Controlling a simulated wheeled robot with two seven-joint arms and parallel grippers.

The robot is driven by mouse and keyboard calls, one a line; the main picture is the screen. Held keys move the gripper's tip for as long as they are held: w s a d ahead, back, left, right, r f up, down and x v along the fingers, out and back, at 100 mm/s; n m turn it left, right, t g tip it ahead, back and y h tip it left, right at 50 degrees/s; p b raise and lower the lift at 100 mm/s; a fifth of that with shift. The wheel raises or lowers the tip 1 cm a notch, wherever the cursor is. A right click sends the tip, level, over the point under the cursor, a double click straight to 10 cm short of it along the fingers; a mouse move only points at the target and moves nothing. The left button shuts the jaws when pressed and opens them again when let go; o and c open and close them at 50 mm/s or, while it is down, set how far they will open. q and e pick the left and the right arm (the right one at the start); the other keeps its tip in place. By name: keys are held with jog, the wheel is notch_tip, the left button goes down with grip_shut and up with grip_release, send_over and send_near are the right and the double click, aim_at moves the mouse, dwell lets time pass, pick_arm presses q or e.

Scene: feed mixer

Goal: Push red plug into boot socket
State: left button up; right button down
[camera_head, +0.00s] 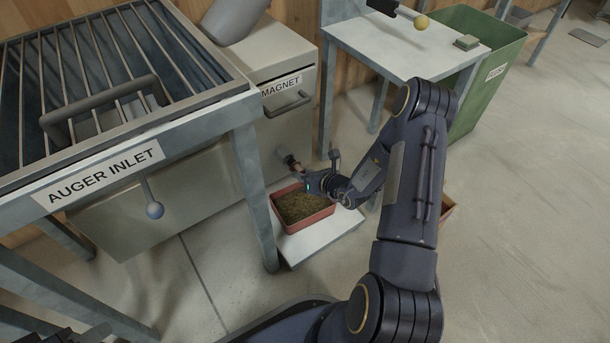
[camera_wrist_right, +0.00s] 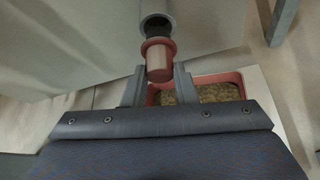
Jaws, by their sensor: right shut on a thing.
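The red plug (camera_wrist_right: 160,64) is between the fingers of my right gripper (camera_wrist_right: 159,84) in the right wrist view, with its wide flange facing the boot socket. The boot socket (camera_wrist_right: 155,9) is a grey round tube straight ahead of the plug. A dark part lies between flange and tube mouth; I cannot tell how far it sits inside. The flange stands outside the mouth. In the head view my right gripper (camera_head: 304,177) is low beside the machine's front, shut on the plug (camera_head: 292,161), which shows small.
A red tray of feed (camera_head: 318,216) sits on a white platform (camera_head: 318,241) below my right gripper. A table leg (camera_head: 255,195) of the auger inlet stands close left. The magnet drawer (camera_head: 290,100) is above. A side table (camera_head: 400,52) and green bin (camera_head: 487,60) stand behind.

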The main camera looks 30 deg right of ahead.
aim_at(302, 169)
jog(key=shift+w+a, duration=0.15)
jog(key=shift+w, duration=1.45)
dwell(1.4)
jog(key=c, duration=1.1)
grip_release()
jog(key=p+v, duration=0.3)
jog(key=v, duration=0.5)
